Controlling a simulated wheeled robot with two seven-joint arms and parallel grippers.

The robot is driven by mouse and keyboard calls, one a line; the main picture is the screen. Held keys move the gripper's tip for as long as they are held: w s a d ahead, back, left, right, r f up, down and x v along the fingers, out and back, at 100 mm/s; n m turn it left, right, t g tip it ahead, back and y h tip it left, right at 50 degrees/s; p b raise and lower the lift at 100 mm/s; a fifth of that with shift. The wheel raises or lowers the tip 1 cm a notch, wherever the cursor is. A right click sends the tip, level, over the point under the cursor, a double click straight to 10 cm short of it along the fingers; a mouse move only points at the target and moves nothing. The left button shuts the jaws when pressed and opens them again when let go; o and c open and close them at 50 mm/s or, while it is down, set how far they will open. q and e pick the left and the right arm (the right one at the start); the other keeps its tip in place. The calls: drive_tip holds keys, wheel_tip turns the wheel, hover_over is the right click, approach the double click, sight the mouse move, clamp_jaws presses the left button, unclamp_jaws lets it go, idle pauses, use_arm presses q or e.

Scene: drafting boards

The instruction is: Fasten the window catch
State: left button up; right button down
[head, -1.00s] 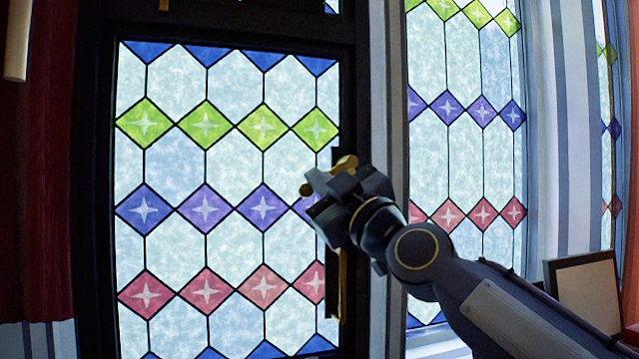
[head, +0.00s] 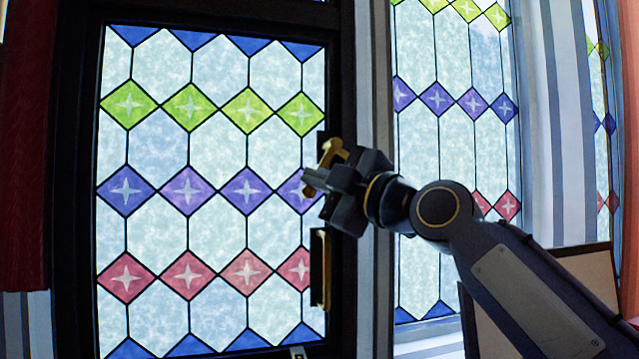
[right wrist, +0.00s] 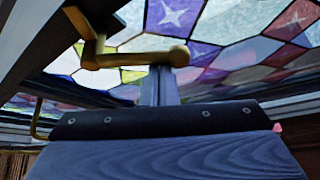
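The window sash (head: 88,200) is dark-framed, with stained glass, and looks closed or nearly so. The brass catch handle (head: 333,150) is on a dark plate at its right edge. In the right wrist view the handle (right wrist: 115,61) is cranked, its rounded end reaching right. My right gripper (head: 312,182) is at the handle, its fingers pointing left. In the right wrist view its grey fingers (right wrist: 160,85) look together, their tip at or touching the handle's rounded end. I see no clear grip around it. My left gripper is not in view.
Below the handle, a second brass piece (head: 318,268) is on the window's right edge. A pale post (head: 375,120) and another stained-glass window (head: 440,150) are to the right. A board (head: 585,275) stands at lower right, behind my arm. A red curtain (head: 22,130) hangs at left.

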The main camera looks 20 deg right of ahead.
use_arm(q)
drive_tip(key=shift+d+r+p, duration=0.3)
drive_tip(key=shift+p, duration=0.05)
use_arm(e)
drive_tip(key=d+n+g, duration=0.1)
drive_tip(key=n, duration=0.1)
drive_tip(key=d+f+n+g, duration=0.1)
drive_tip(key=d+n, duration=0.1)
drive_tip(key=shift+n+g, duration=0.3)
drive_tip(key=shift+d, duration=0.15)
